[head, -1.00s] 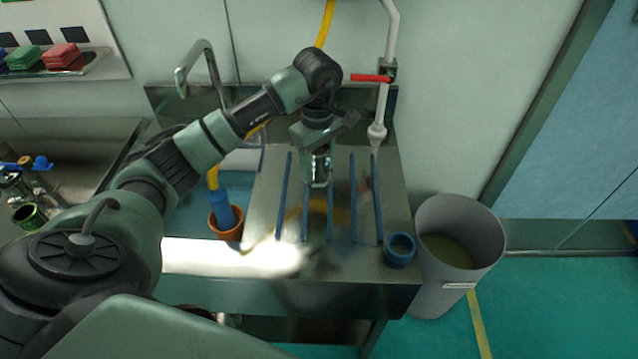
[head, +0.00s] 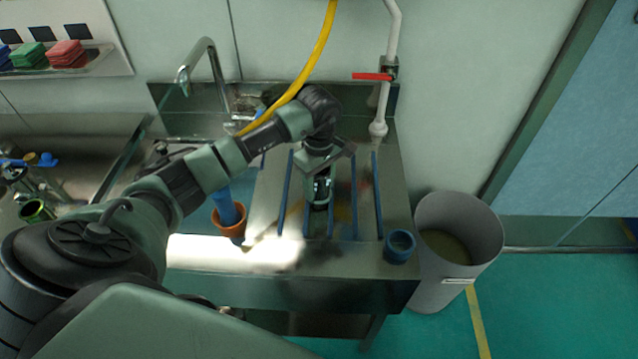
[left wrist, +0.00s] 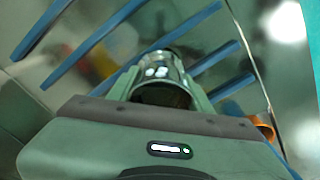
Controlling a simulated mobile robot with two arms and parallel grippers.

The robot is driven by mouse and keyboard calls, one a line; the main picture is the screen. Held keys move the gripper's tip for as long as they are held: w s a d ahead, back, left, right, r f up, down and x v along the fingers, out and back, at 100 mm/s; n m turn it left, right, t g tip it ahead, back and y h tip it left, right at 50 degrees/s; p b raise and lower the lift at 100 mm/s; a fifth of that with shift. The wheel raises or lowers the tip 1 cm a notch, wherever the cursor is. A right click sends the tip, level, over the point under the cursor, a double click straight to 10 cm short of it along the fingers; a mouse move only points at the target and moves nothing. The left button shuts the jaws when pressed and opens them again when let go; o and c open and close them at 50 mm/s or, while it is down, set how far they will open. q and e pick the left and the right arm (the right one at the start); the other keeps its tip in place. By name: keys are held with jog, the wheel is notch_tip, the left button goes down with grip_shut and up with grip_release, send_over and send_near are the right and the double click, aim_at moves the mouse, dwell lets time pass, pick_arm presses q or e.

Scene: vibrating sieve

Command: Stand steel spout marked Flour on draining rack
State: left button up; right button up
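The steel spout (left wrist: 160,72) is a shiny, short cylinder between the two fingers of my left gripper (left wrist: 158,92) in the left wrist view. The gripper is shut on it. In the head view my left gripper (head: 320,180) points down over the draining rack, and the spout (head: 320,193) shows small and dark at its tip. The draining rack (head: 354,200) is a row of several blue bars on the steel drainboard. The spout is among the middle bars; I cannot tell whether it touches the board. No Flour marking can be read. My right gripper is not in view.
An orange pot (head: 228,222) with a blue-handled item stands left of the rack. A blue ring-shaped cup (head: 399,246) sits at the drainboard's front right corner. A grey bin (head: 458,245) stands on the floor at right. A yellow hose (head: 318,55) hangs behind my arm.

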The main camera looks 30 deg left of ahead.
pick_arm(q)
jog(key=o, duration=0.4)
jog(key=shift+c, duration=0.2)
jog(key=shift+r, duration=0.3)
notch_tip(320, 180, up, 11)
jog(key=b, duration=0.3)
jog(key=shift+f, duration=0.2)
jog(key=shift+r, duration=0.55)
